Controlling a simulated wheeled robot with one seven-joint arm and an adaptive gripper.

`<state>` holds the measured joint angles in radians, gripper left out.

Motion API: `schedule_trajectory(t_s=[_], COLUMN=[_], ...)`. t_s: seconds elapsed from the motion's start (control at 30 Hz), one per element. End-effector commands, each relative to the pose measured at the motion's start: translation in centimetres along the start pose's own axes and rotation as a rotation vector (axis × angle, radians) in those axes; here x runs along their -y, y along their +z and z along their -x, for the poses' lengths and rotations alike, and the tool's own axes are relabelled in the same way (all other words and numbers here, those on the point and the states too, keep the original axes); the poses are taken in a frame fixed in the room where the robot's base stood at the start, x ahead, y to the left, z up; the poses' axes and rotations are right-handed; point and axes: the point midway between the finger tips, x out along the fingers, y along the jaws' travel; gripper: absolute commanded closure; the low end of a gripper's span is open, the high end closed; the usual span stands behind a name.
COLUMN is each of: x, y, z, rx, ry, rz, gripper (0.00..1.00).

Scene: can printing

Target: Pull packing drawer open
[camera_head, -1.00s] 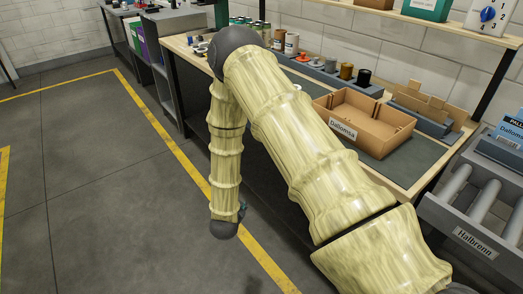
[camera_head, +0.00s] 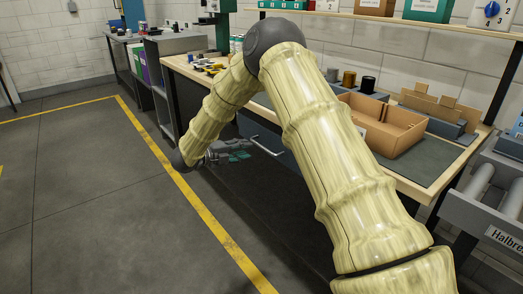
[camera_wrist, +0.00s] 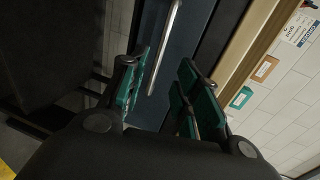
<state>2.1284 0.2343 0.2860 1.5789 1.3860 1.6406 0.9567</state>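The packing drawer is a dark blue front (camera_head: 285,152) under the workbench top in the head view, partly hidden behind my arm. It looks flush with the bench. Its long silver handle (camera_head: 266,146) shows beside my arm. In the wrist view the blue front (camera_wrist: 182,40) and bar handle (camera_wrist: 166,42) lie straight ahead, the handle's near end just beyond and between the fingertips. My gripper (camera_head: 238,149) is low in front of the drawer. In the wrist view its teal-padded fingers (camera_wrist: 163,88) are apart, with nothing between them, and do not appear to touch the handle.
The workbench top (camera_head: 405,183) above holds an open cardboard box (camera_head: 395,140) and several small cans. A roller conveyor (camera_head: 485,190) stands at the right. The floor left of the bench is clear, with a yellow line (camera_head: 212,217).

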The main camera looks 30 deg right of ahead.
Motion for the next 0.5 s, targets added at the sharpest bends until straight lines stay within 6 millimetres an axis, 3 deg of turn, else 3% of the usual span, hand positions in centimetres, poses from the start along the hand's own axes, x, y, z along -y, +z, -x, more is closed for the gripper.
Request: schedule_trajectory(t_s=[0.5], x=[-0.1], y=[0.0], z=[-7.8], rx=[0.001], ry=[0.001], rz=[0.003], gripper=[0.68])
